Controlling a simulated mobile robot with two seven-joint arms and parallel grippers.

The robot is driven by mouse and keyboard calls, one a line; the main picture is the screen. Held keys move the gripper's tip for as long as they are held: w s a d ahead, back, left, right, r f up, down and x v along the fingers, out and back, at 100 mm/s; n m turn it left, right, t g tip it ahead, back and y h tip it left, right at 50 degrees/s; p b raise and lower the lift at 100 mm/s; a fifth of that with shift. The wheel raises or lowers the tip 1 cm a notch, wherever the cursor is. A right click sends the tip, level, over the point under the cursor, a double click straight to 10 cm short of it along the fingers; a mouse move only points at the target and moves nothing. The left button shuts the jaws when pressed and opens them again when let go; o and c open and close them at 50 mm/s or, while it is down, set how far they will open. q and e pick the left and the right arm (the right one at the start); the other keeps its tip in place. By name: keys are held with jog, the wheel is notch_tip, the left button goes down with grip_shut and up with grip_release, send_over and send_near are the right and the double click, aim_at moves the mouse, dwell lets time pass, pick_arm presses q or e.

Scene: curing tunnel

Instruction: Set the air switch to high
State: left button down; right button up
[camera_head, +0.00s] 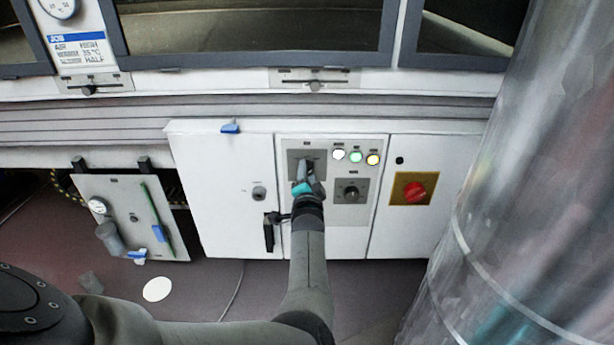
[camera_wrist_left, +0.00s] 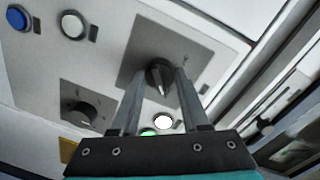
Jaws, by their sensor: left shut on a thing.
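The control panel (camera_head: 367,215) on the white cabinet carries two dark rotary switches, on separate grey plates. The upper rotary switch (camera_wrist_left: 158,75) sits between the fingers of my left gripper (camera_wrist_left: 160,72) in the left wrist view, its pale pointer line showing. In the head view my left gripper (camera_head: 308,172) covers most of it. My left gripper is shut on this switch. The lower rotary switch (camera_head: 350,192) is free; it also shows in the left wrist view (camera_wrist_left: 80,113). The labels are too small to tell which is the air switch. My right gripper is not in view.
Lit white (camera_head: 338,154), green (camera_head: 355,156) and amber (camera_head: 373,160) lamps sit beside the upper switch. A red knob (camera_head: 415,191) is to the right. A black handle (camera_head: 269,232) stands out left of my forearm. A job card (camera_head: 82,46) hangs upper left.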

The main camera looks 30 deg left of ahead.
pick_arm(q)
jog(key=shift+r, duration=0.1)
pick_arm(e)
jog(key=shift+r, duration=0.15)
pick_arm(q)
jog(key=shift+c, duration=2)
grip_release()
